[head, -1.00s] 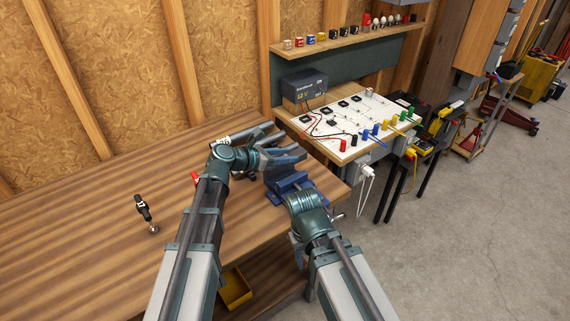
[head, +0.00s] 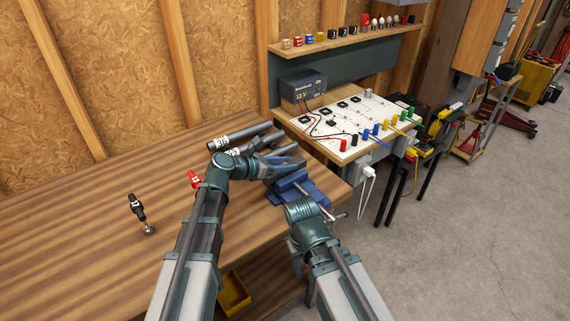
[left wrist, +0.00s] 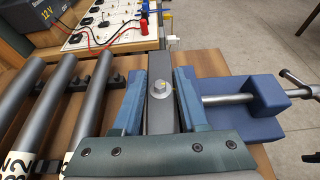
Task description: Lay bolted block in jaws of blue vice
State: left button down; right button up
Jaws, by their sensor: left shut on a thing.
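The bolted block (left wrist: 158,112) is a dark grey bar with a bright bolt head on its upper face, between the two blue-grey fingers of my left gripper (left wrist: 160,78) in the left wrist view. My left gripper (head: 290,154) is shut on it, over the blue vice (head: 306,188) at the bench's right end. In the left wrist view the blue vice (left wrist: 262,92) shows to the right, with its screw and handle. The fingers hide most of the jaws, so I cannot tell whether the block touches them. My right gripper (head: 297,262) is mostly hidden below its arm, by the bench front.
Several grey tubes (left wrist: 50,98) with number labels lie in black holders left of the block. A red tagged item (head: 194,179) and a black tagged tool (head: 138,208) are on the wooden bench (head: 85,245). A white circuit board (head: 350,122) stands beyond the vice.

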pick_arm(q)
jog(key=shift+f, duration=0.1)
jog(key=shift+c, duration=2.2)
grip_release()
jog(key=shift+r+p, duration=0.9)
jog(key=p+v, duration=0.4)
jog(key=v, duration=0.7)
jog(key=shift+s+a, duration=0.3)
jog(key=shift+a, duration=0.1)
jog(key=shift+f, duration=0.1)
